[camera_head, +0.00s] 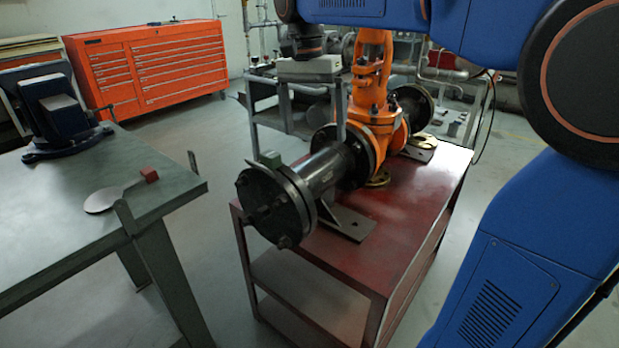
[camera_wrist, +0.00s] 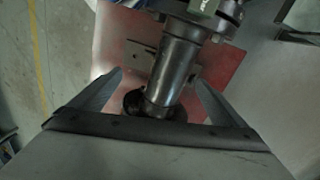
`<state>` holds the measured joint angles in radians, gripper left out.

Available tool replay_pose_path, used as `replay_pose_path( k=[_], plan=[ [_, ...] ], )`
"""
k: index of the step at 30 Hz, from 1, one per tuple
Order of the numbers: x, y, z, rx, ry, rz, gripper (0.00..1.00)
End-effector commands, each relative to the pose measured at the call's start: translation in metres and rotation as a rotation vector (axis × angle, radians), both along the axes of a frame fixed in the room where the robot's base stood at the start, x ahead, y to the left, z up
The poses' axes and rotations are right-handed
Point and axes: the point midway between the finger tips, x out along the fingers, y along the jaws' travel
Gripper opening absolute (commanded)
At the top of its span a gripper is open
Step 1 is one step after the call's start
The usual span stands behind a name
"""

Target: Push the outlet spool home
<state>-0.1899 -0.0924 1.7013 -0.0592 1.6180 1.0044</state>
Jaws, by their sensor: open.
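An orange gate valve (camera_head: 380,100) stands upright on a red cart (camera_head: 400,215). A dark grey pipe spool (camera_head: 322,170) lies level on its near side. The spool's near end has a round bolted flange (camera_head: 272,205) with a small green block (camera_head: 270,158) on top. Whether a gap remains between spool and valve flange cannot be told. My gripper (camera_head: 316,134) hangs over the spool near the valve, fingers spread and pointing down. In the wrist view the spool (camera_wrist: 175,62) shows between my open fingers (camera_wrist: 158,80); contact cannot be told.
A green-topped workbench (camera_head: 120,190) with a vise (camera_head: 62,115), a flat round-ended plate (camera_head: 103,200) and a small red block (camera_head: 149,174) stands at left. Floor between bench and cart is clear.

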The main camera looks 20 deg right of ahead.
Motion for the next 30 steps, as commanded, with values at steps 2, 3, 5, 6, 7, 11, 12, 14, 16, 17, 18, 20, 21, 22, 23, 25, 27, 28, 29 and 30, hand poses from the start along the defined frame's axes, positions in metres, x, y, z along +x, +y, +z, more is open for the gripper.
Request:
replay_pose_path(
  k=[2, 3, 5, 6, 7, 11, 12, 14, 16, 17, 18, 20, 21, 22, 23, 25, 27, 28, 29, 30],
  plan=[
    [0.018, 0.009, 0.005, -0.015, 0.027, -0.048, 0.95],
    [0.025, 0.013, 0.007, -0.022, 0.036, -0.073, 0.95],
    [0.033, 0.017, 0.01, -0.033, 0.05, -0.105, 0.95],
    [0.038, 0.02, 0.011, -0.039, 0.058, -0.123, 0.95],
    [0.04, 0.022, 0.012, -0.042, 0.061, -0.134, 0.95],
    [0.047, 0.026, 0.014, -0.053, 0.074, -0.164, 0.95],
    [0.047, 0.026, 0.013, -0.055, 0.075, -0.167, 0.95],
    [0.047, 0.026, 0.01, -0.055, 0.076, -0.17, 0.95],
    [0.046, 0.025, 0.004, -0.056, 0.077, -0.17, 0.95],
    [0.045, 0.025, 0.001, -0.056, 0.077, -0.17, 0.95],
    [0.044, 0.024, -0.005, -0.056, 0.077, -0.169, 0.95],
    [0.043, 0.023, -0.014, -0.056, 0.078, -0.169, 0.95],
    [0.041, 0.022, -0.021, -0.055, 0.079, -0.169, 0.95],
    [0.04, 0.021, -0.026, -0.055, 0.079, -0.169, 0.95],
    [0.04, 0.021, -0.031, -0.056, 0.077, -0.169, 0.95],
    [0.037, 0.019, -0.043, -0.056, 0.077, -0.169, 0.95],
    [0.036, 0.018, -0.056, -0.056, 0.077, -0.169, 0.95],
    [0.035, 0.017, -0.061, -0.056, 0.077, -0.169, 0.95],
    [0.034, 0.017, -0.066, -0.056, 0.077, -0.169, 0.95],
    [0.032, 0.016, -0.073, -0.056, 0.077, -0.169, 0.95]
  ],
)
